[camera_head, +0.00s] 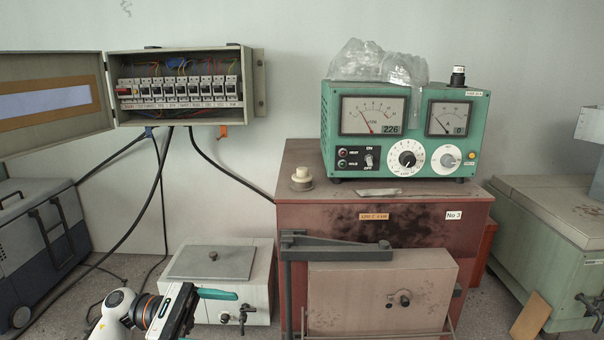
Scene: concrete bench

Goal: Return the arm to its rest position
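My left arm (118,309) comes in at the bottom left, white with an orange ring at its wrist. My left gripper (205,306) is at the bottom edge, dark and white with teal parts. It is in front of a beige box (258,287) with a grey lid plate and is cut off by the frame, so I cannot tell whether its fingers are apart or whether it touches the box. I see nothing held in it. My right arm and gripper are not in view.
An open breaker box (178,110) hangs on the wall with cables below. A green meter unit (432,108) stands on a red cabinet (300,216). A beige panel (380,300) and dark bracket (335,246) stand in front. A blue-grey case (38,228) is at left.

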